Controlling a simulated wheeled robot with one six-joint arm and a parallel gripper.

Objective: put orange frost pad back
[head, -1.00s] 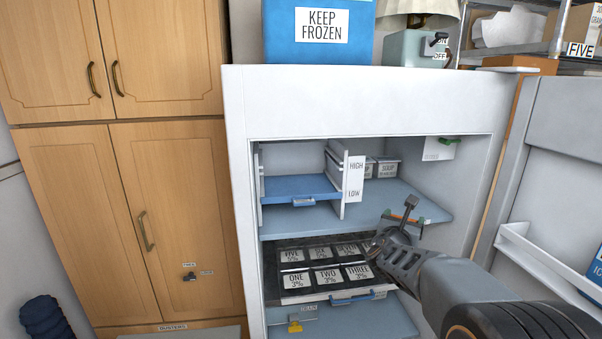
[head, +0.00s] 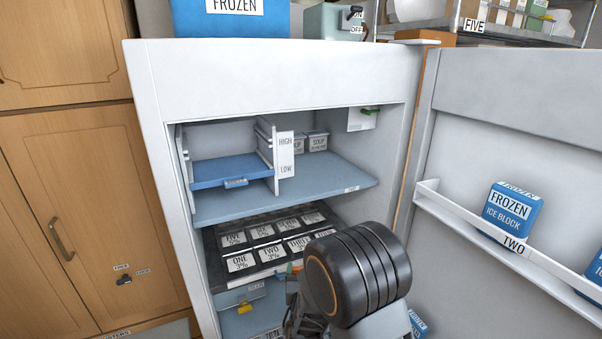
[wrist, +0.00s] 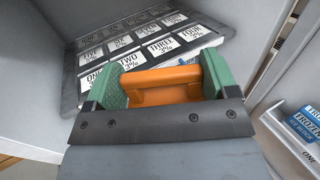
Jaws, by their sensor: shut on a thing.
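My gripper (wrist: 162,83) is shut on an orange piece (wrist: 160,78), which sits between its two green finger pads in the wrist view. I take this for the orange frost pad; only its bar-like upper part shows clearly. A black tray of labelled cells (wrist: 120,60), marked ONE, TWO, THREE, FOUR and more, lies just beyond it. In the head view the tray (head: 214,246) sits in the freezer under the blue shelf. There my arm hides most of the gripper, and only a bit of orange (head: 297,265) shows near the tray's front right.
The freezer door stands open at right, its rack (head: 457,218) holding a blue ice block box (head: 511,213). Above the tray, a blue shelf (head: 325,187) carries soup tubs (head: 317,141) and a HIGH/LOW slotted holder (head: 286,157). A drawer with a yellow latch (head: 244,307) is below.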

